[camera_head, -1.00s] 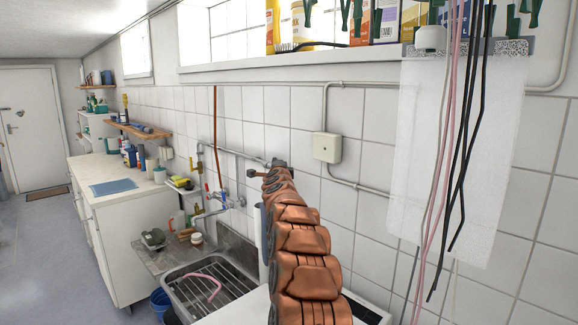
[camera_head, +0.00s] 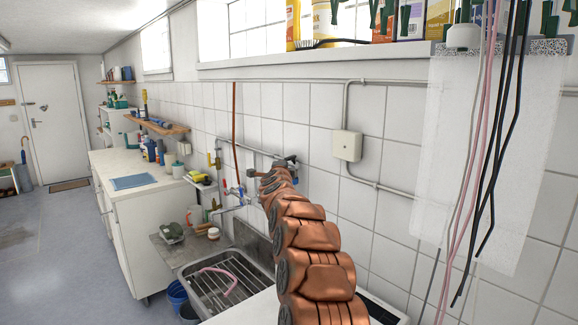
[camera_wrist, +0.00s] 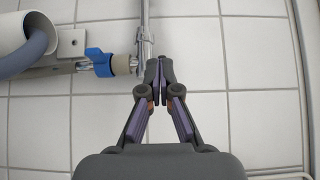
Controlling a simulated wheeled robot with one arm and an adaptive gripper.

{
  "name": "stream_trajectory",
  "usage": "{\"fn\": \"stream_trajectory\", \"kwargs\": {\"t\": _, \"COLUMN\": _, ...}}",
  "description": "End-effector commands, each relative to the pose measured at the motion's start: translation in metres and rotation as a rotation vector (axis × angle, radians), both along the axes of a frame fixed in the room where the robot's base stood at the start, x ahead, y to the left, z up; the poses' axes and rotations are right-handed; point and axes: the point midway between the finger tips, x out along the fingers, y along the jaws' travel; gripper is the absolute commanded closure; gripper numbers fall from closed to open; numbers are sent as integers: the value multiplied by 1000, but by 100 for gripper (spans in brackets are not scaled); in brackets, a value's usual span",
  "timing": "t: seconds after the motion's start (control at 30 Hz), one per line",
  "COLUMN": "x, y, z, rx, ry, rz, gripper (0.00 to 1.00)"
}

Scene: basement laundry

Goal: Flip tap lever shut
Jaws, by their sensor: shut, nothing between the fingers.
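My gripper (camera_wrist: 161,70) is shut and empty, with its fingertips together in front of the tiled wall. In the wrist view, a tap with a blue lever (camera_wrist: 99,62) sits on a short fitting to the left of the fingertips, with a gap between them. The fitting joins an upright metal pipe (camera_wrist: 145,30) right beside the fingertips. I cannot tell whether the fingertips touch that pipe. In the head view, my gripper (camera_head: 285,160) is at the far end of my arm, near the wall pipes above the sink, and is mostly hidden by the arm.
A white pipe end with a grey hose (camera_wrist: 28,42) is at the upper left of the wrist view. Below the wall taps is a metal sink (camera_head: 245,290) with a pink hose (camera_head: 222,275). Cables (camera_head: 485,150) hang at the right. Floor is open at the left.

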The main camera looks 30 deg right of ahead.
Motion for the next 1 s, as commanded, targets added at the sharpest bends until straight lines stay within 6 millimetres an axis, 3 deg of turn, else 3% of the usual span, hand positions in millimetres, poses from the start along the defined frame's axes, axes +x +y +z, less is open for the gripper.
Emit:
{"fn": "stream_trajectory", "kwargs": {"t": 0.2, "x": -4, "y": 35, "z": 2, "rx": 0, "ry": -1, "rz": -1, "gripper": 100}}
{"fn": "stream_trajectory", "kwargs": {"t": 0.4, "x": -6, "y": 51, "z": 1, "rx": 1, "ry": -1, "rz": -4, "gripper": 100}}
{"fn": "stream_trajectory", "kwargs": {"t": 1.0, "x": -7, "y": 54, "z": 1, "rx": 0, "ry": 0, "rz": -6, "gripper": 100}}
